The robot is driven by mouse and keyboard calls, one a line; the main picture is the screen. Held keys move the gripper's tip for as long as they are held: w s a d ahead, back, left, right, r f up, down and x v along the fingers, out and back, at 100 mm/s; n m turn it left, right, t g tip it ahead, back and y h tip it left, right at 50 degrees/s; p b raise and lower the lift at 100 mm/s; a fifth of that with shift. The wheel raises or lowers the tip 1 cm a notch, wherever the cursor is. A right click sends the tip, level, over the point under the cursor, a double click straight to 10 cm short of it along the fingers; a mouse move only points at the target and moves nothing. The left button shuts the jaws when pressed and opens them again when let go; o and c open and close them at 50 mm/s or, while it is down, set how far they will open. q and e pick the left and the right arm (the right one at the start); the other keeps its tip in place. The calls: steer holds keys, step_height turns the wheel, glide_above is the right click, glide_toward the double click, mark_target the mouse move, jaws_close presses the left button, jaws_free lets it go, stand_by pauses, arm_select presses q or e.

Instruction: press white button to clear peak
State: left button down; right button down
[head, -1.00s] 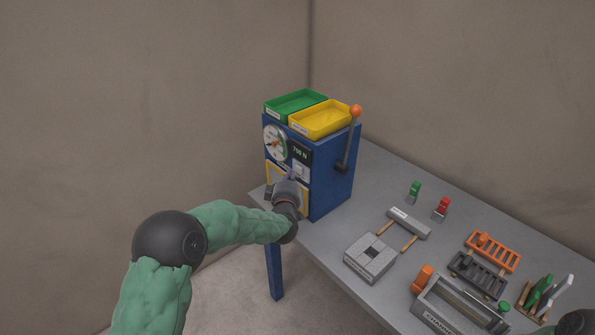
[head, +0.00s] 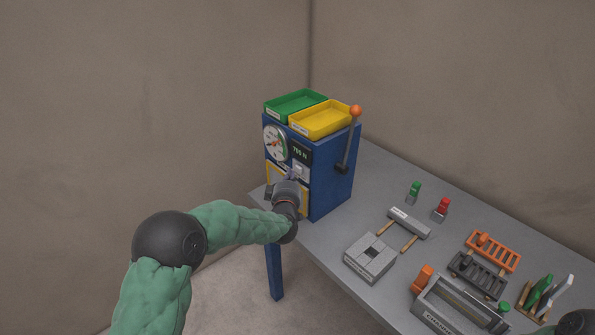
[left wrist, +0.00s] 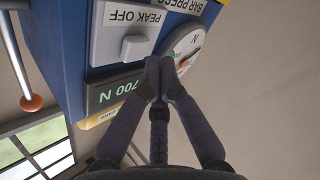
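The blue press machine (head: 335,190) stands at the table's far left corner. Its front has a grey panel reading PEAK OFF (left wrist: 120,22) with a small white button (left wrist: 135,47), seen upside down in the left wrist view. The display beside it (left wrist: 115,92) reads 700 N; it also shows in the head view (head: 300,153). My left gripper (head: 295,174) is in front of the machine's face. In the left wrist view its fingertips (left wrist: 161,68) are together and empty, beside the button and close to the dial. Contact with the button is not visible. My right gripper is out of view.
A round dial (head: 275,143) sits left of the display. A lever with an orange knob (head: 356,111) is on the machine's right side. Green (head: 295,103) and yellow (head: 322,119) trays lie on top. Blocks, racks and tools stand on the grey table (head: 330,239) to the right.

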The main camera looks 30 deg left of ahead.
arm_select(q)
steer(key=shift+w, duration=0.1)
steer(key=shift+w+d, duration=0.2)
steer(key=shift+w, duration=0.1)
steer(key=shift+w+d+b, duration=0.15)
steer(key=shift+w+b, duration=0.25)
stand_by(0.9)
steer(key=shift+s, duration=0.15)
steer(key=shift+s+a+b, duration=0.3)
steer(key=shift+s+b, duration=0.05)
steer(key=shift+s, duration=0.3)
steer(key=s, duration=0.1)
steer(key=s+a+b, duration=0.1)
steer(key=s, duration=0.1)
steer(key=s+a+b, duration=0.1)
steer(key=shift+s, duration=0.3)
stand_by(0.4)
